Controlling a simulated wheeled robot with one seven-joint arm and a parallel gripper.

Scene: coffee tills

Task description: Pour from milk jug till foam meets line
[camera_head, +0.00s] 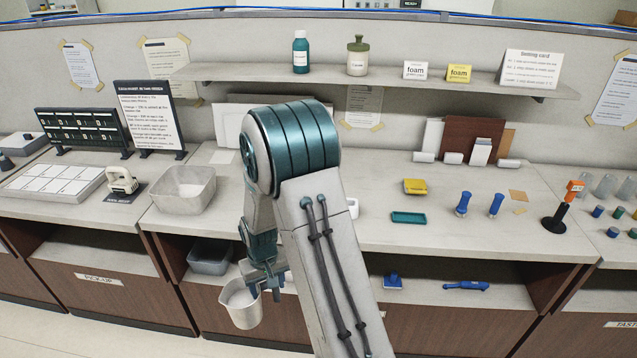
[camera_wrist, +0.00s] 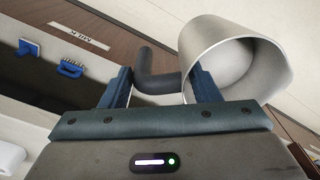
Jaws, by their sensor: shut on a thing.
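My gripper (camera_head: 266,284) is shut on the dark handle (camera_wrist: 157,68) of the milk jug, a pale jug (camera_head: 242,308) held in front of the lower shelf, below the counter top. The jug's mouth faces up with a slight tilt in the head view. In the wrist view the jug (camera_wrist: 228,72) is beside the right finger, its pale inside showing; I cannot tell the milk level. A small white vessel (camera_head: 353,208) on the counter is mostly hidden behind my arm; no line or foam on it can be made out.
A grey bin (camera_head: 183,190) stands on the counter at left, and another bin (camera_head: 210,257) sits on the lower shelf behind the jug.

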